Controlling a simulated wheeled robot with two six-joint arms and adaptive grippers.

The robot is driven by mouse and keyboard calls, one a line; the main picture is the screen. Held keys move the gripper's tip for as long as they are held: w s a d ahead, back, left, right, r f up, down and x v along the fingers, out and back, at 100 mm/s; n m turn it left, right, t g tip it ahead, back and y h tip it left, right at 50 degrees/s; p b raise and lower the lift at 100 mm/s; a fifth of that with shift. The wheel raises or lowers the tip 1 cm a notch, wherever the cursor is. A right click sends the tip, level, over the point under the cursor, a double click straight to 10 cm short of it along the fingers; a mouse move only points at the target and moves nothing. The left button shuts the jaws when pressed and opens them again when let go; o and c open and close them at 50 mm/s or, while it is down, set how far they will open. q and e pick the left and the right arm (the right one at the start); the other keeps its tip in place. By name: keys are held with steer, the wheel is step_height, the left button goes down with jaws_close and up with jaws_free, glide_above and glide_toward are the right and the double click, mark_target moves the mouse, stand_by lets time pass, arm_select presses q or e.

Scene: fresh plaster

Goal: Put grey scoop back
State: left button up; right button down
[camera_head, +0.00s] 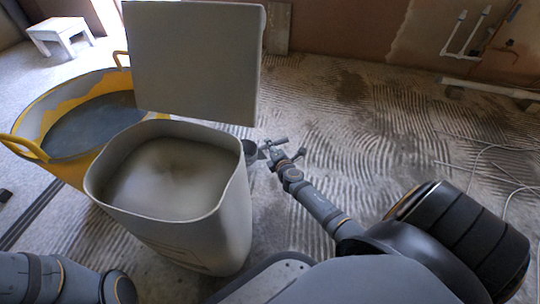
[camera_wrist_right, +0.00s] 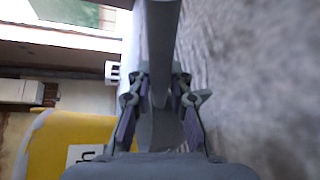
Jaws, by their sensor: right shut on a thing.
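The grey scoop (camera_head: 250,152) is at the right side of the pale bin, just below its rim, and only a small dark part of it shows in the head view. My right gripper (camera_head: 268,152) is shut on it. In the right wrist view the grey scoop (camera_wrist_right: 160,45) runs up between the two fingers of the right gripper (camera_wrist_right: 160,98). I cannot tell whether the scoop touches the bin. The pale bin (camera_head: 205,240) stands open with greyish powder inside. My left gripper is out of view; only part of my left arm shows at bottom left.
The bin's lid (camera_head: 195,60) stands raised at the back. A yellow tub (camera_head: 72,172) with grey contents is left of the bin. A white stool (camera_head: 62,34) is far left. Pipes (camera_head: 465,38) and a loose cable (camera_head: 480,160) are at right. The ridged floor (camera_head: 360,130) between is clear.

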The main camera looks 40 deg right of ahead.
step_height(320, 180, down, 4)
steer(key=b, duration=0.3)
steer(key=shift+b, duration=0.35)
steer(key=shift+r, duration=0.2)
steer(key=shift+f, duration=0.1)
steer(key=c, duration=1.3)
jaws_free()
steer(key=shift+o, duration=0.2)
steer(key=p+v, duration=0.3)
steer(key=v, duration=0.9)
